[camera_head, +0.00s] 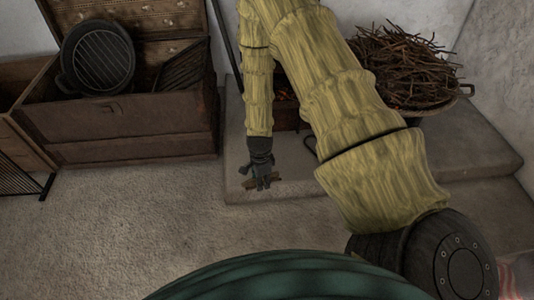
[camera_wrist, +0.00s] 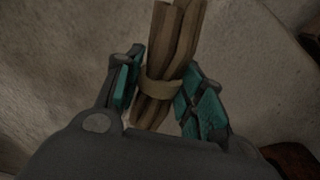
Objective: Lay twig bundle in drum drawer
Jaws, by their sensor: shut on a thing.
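My gripper (camera_head: 262,178) is low over the front edge of the pale stone hearth step, near the middle of the head view. It is shut on the twig bundle (camera_head: 248,186), whose brown ends stick out on both sides of the fingers. In the wrist view the bundle (camera_wrist: 176,38) is several brown sticks tied with a tan band (camera_wrist: 161,92). It lies between the teal finger pads of my gripper (camera_wrist: 157,85). I cannot tell if the bundle touches the step. No drawer that I can identify as the drum drawer shows.
An open wooden chest (camera_head: 120,120) stands at the left, with a round ridged pan (camera_head: 97,57) and a black rack (camera_head: 183,66). A basin of loose twigs (camera_head: 405,65) stands on the hearth step (camera_head: 465,145). The front left floor (camera_head: 120,225) is clear.

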